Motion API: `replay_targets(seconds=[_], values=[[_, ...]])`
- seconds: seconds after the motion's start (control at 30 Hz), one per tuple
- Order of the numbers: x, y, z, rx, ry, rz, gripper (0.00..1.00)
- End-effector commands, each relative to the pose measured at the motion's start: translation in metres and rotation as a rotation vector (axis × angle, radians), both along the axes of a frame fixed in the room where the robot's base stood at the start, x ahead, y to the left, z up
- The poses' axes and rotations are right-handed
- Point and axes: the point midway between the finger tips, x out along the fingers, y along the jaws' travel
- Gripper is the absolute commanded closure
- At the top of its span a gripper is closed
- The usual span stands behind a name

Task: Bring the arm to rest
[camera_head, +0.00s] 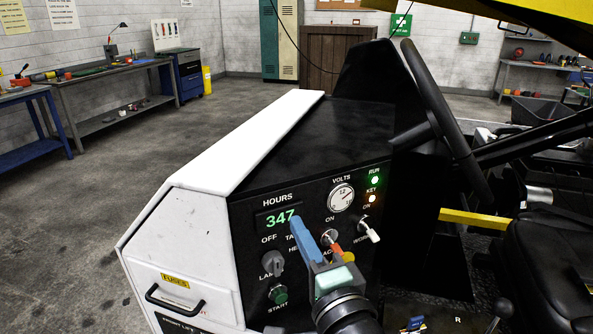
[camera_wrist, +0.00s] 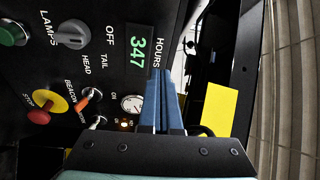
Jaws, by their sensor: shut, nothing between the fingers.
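My gripper (camera_head: 297,226) is in front of the control panel (camera_head: 245,240) of the belt loader in the head view, its blue fingers pointing up and to the left. The fingers are together with nothing between them. In the wrist view, my gripper (camera_wrist: 161,75) points towards the hours display (camera_wrist: 138,50), which reads 347. I cannot tell whether the fingertips touch the panel. The gripper and wrist hide part of the panel's lower right in the head view.
The panel carries a lamps knob (camera_head: 272,264), a green start button (camera_head: 278,294), a volts gauge (camera_head: 341,197) and a lit green run lamp (camera_head: 375,180). A steering wheel (camera_head: 437,105) and a black seat (camera_head: 550,250) are at right. Open floor (camera_head: 70,225) lies left.

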Motion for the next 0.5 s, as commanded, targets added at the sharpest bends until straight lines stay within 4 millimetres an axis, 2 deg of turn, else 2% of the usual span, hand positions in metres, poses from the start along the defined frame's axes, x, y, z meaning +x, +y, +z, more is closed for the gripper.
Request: replay_targets(seconds=[0.03,0.1,0.17,0.2,0.3,0.4,0.5], values=[[-0.002,0.005,0.046,-0.173,-0.126,-0.05,1.0],[-0.009,0.008,0.099,-0.401,-0.279,-0.141,1.0],[-0.021,0.01,0.144,-0.579,-0.402,-0.234,1.0],[-0.031,0.011,0.172,-0.689,-0.479,-0.303,1.0],[-0.063,0.013,0.236,-0.925,-0.641,-0.486,1.0],[-0.098,0.012,0.284,-1.101,-0.752,-0.665,1.0],[-0.126,0.01,0.314,-1.215,-0.814,-0.805,1.0]])
